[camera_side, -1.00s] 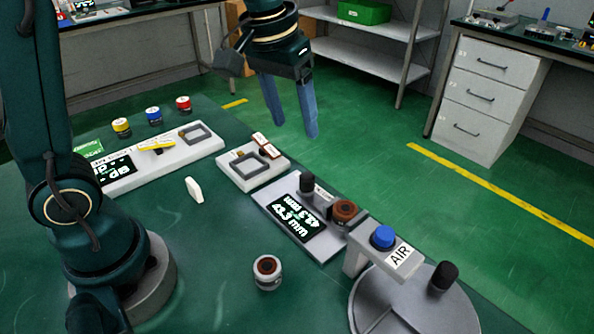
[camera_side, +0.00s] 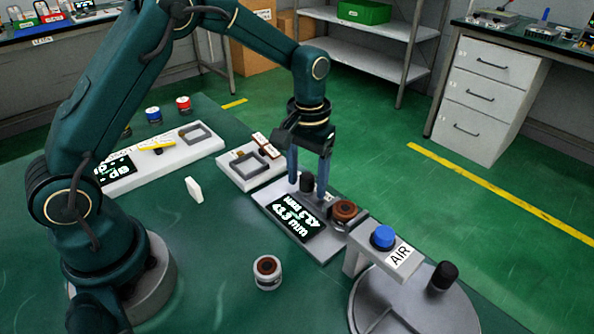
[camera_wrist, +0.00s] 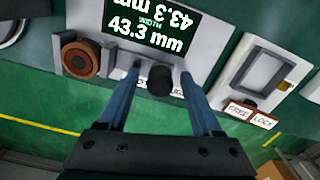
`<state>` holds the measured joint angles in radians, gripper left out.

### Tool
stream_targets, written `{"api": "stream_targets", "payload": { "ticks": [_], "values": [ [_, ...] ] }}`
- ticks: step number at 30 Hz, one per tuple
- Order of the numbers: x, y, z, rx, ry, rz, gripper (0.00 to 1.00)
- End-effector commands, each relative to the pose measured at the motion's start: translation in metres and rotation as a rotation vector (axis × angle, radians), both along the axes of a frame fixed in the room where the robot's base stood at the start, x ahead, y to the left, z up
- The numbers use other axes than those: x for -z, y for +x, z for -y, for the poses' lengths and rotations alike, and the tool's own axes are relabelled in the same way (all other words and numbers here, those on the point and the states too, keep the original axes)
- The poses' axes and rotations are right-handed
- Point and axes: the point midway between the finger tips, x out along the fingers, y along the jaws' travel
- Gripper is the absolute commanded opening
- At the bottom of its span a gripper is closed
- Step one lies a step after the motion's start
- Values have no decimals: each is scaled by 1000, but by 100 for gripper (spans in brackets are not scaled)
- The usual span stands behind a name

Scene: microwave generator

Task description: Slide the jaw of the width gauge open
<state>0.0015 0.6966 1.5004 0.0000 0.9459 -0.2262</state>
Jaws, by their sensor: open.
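The width gauge (camera_side: 272,208) is a grey plate with a black display that reads 43.3 mm in the wrist view (camera_wrist: 148,28). A black knob (camera_side: 307,182) stands on its far edge; it also shows in the wrist view (camera_wrist: 160,80). A brown-topped round part (camera_side: 344,211) sits at the gauge's right end, and in the wrist view it is at the left (camera_wrist: 80,60). My gripper (camera_side: 308,194) is open, with its blue fingers pointing down at the knob. In the wrist view the fingers (camera_wrist: 160,78) are on either side of the knob, apart from it.
A stand with a blue button and an AIR label (camera_side: 399,256) is right of the gauge. A block with a square frame (camera_side: 232,172) is to its left. A second brown-topped part (camera_side: 267,272) stands on the bench in front.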

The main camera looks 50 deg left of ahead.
Motion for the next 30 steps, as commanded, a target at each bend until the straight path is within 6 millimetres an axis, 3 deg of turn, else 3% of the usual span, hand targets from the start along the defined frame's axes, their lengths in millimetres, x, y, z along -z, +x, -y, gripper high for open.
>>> {"api": "stream_targets", "payload": {
  "ticks": [7,8,12,13,30],
  "values": [
    [2,0,0,0,0,2,66],
    [1,0,0,0,0,2,63],
    [1,0,0,0,0,2,9],
    [1,0,0,0,0,2,0],
    [1,0,0,0,-1,2,0]
  ]
}}
